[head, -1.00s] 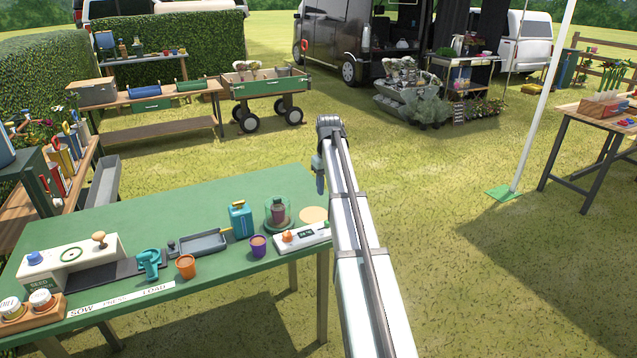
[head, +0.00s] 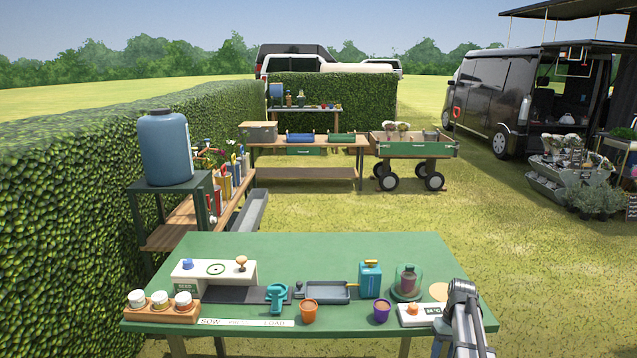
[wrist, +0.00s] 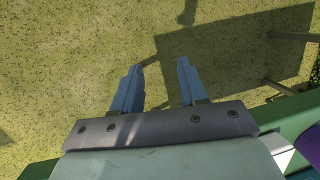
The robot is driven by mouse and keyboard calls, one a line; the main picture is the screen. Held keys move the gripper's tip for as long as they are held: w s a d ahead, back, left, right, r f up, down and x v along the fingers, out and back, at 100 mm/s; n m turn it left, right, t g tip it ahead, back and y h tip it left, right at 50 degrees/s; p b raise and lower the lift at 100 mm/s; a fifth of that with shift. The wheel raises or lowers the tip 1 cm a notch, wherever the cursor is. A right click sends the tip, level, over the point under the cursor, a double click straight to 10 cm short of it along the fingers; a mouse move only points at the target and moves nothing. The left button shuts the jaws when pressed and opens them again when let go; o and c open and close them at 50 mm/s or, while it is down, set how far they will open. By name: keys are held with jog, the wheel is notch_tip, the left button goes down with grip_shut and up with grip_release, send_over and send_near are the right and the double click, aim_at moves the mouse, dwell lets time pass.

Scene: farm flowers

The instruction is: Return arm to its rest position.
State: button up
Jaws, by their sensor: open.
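My arm (head: 464,318) shows at the lower right of the head view, by the front right corner of the green table (head: 350,252). Below the fingers are grass and a shadow. A strip of the green table edge shows along the bottom of that view.
On the table are an orange pot (head: 309,311), a purple pot (head: 381,310), a blue can (head: 370,280), a glass dome (head: 408,283), a grey tray (head: 328,292), a teal tool (head: 277,297) and a jar rack (head: 161,313). The table's back strip is clear.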

jog(key=s+a+f+g, duration=0.1)
jog(key=s+a+f, duration=0.6)
jog(key=s+f, duration=0.35)
jog(key=s+a+f+g, duration=0.1)
jog(key=s+a+f, duration=0.5)
jog(key=s+f, duration=0.45)
jog(key=s+a+f, duration=0.2)
jog(key=s+f, duration=0.1)
jog(key=s, duration=0.4)
jog(key=s+a+f+g+h, duration=0.1)
jog(key=s+f, duration=0.3)
jog(key=s, duration=0.4)
jog(key=s+a+f+g, duration=0.1)
jog(key=s+a+f, duration=0.2)
jog(key=s, duration=0.4)
jog(key=shift+s+a+f+h, duration=0.25)
jog(key=shift+s+h, duration=0.05)
jog(key=shift+h, duration=0.1)
